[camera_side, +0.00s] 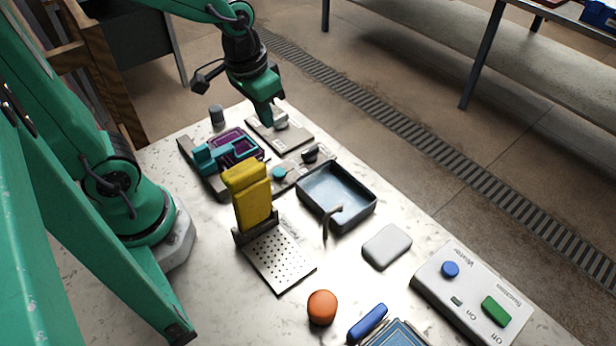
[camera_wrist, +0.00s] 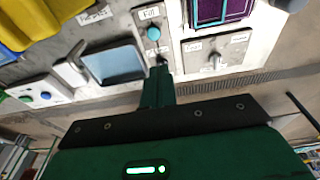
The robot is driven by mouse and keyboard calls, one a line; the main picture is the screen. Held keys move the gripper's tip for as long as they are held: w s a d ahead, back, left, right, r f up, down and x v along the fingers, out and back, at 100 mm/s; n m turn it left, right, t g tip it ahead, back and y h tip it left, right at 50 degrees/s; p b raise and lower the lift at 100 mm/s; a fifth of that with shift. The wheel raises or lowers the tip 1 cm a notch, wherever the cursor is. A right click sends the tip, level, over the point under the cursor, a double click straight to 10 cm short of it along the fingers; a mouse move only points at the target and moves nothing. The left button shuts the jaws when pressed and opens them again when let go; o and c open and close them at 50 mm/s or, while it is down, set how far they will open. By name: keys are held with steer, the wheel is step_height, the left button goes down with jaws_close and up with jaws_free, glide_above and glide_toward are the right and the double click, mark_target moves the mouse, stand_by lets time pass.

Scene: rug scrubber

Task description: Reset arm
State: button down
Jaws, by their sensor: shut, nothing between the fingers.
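My green gripper (camera_side: 268,112) hangs at the far end of the table, its shut fingers pointing down close to the pale panel (camera_side: 290,139) with a grey knob (camera_side: 281,122). Nothing shows between the fingers. In the wrist view the shut fingers (camera_wrist: 158,82) reach up from the bottom middle, with the grey knob (camera_wrist: 214,61) to their right. The side view cannot settle whether the fingertips touch anything. A purple rug (camera_side: 241,142) lies in a frame left of the gripper, with a teal piece (camera_side: 215,157) over part of it.
A dark basin (camera_side: 357,196) with a tap, a yellow block (camera_side: 250,190) on a stand and a small panel with a teal button (camera_side: 279,173) stand nearby. A sponge-like white block (camera_side: 387,246), orange knob (camera_side: 322,307) and switch box (camera_side: 450,300) are nearer the front.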

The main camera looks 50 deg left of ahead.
steer(key=s+a+r+t, duration=0.1)
steer(key=s+r+t, duration=0.2)
steer(key=r, duration=0.6)
steer(key=shift+s+a+t, duration=0.3)
steer(key=shift+s+a, duration=0.1)
steer(key=shift+s, duration=0.85)
